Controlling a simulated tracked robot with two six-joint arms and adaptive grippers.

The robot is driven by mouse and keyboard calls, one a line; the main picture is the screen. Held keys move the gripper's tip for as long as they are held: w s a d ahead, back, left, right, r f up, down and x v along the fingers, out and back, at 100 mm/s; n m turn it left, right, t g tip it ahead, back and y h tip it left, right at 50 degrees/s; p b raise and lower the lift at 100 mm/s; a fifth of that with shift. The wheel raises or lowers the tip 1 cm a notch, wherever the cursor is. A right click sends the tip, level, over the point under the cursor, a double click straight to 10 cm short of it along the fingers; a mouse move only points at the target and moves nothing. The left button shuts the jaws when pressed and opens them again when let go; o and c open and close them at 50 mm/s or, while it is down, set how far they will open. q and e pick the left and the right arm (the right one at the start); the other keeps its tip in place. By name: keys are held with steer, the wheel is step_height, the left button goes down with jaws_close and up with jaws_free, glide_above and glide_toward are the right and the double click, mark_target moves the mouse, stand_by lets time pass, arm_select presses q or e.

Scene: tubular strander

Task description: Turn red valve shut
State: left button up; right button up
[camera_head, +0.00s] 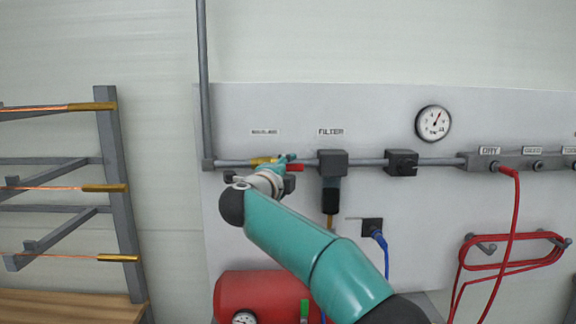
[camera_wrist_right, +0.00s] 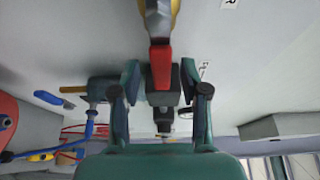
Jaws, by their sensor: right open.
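The red valve handle (camera_head: 292,168) sits on the brass valve body (camera_head: 262,160) in the grey wall pipe, left of the filter. It points right from the brass body, roughly along the pipe. My right gripper (camera_head: 284,166) is at the handle, with its teal fingers partly covering the valve. In the right wrist view the red handle (camera_wrist_right: 161,66) shows between the two open fingers, with a visible gap on each side. The brass body (camera_wrist_right: 160,15) is above it there. My left gripper is in neither view.
The filter block (camera_head: 332,162) is close to the right of the handle. A pressure gauge (camera_head: 433,123) and a coiled red hose (camera_head: 510,252) are farther right. A red tank (camera_head: 255,295) stands below. A rack with copper-coloured rods (camera_head: 112,190) stands at the left.

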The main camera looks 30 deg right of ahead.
steer(key=shift+w+d, duration=0.1)
steer(key=shift+d, duration=0.05)
jaws_close()
steer(key=shift+f, duration=0.1)
steer(key=shift+d, duration=0.1)
stand_by(0.3)
